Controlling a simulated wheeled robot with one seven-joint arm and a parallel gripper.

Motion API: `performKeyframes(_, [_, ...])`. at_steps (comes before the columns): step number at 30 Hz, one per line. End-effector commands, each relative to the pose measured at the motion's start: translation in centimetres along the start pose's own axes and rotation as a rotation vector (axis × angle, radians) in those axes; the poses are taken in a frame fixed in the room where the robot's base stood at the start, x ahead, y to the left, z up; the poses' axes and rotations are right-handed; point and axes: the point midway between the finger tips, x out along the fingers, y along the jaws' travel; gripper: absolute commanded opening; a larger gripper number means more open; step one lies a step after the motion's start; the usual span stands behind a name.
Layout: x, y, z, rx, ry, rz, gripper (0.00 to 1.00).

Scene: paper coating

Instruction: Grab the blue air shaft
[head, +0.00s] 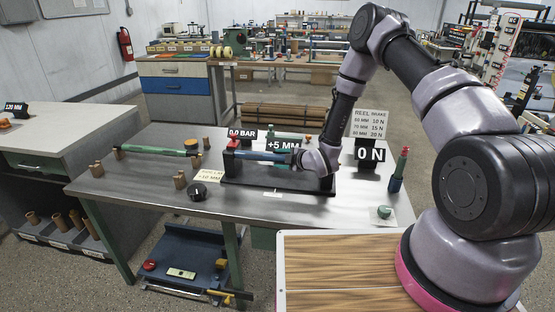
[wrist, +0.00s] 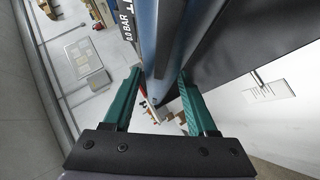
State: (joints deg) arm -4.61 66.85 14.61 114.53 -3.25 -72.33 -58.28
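The blue air shaft (head: 262,156) lies level in a black stand (head: 270,183) on the grey metal table in the head view. My arm comes down from the right, and its wrist is at the shaft's right end. My gripper (wrist: 159,74) shows in the wrist view with two green fingers spread apart. The blue air shaft (wrist: 160,35) runs away from the camera between the fingers, with a narrow gap seeming to show on each side. The fingertips are hidden in the head view.
A 0.0 BAR sign (head: 242,134), a +5 MM sign (head: 283,145) and a 0 N sign (head: 370,154) stand around the stand. A green roller (head: 155,150) lies left, and a black round part (head: 197,191) sits front left. A blue, red-topped tool (head: 398,172) stands right.

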Motion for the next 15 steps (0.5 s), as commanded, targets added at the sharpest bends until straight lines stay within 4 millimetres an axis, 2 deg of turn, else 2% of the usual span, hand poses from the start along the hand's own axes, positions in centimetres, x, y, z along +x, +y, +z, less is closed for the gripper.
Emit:
performKeyframes(1, [-0.01, 0.01, 0.00, 0.000, 0.000, 0.000, 0.35])
performKeyframes(3, [-0.01, 0.01, 0.01, 0.000, 0.000, 0.000, 0.08])
performKeyframes(4, [-0.02, 0.00, 0.00, 0.000, 0.000, 0.000, 0.00])
performKeyframes(15, [-0.03, -0.03, 0.00, 0.001, 0.000, -0.001, 0.00])
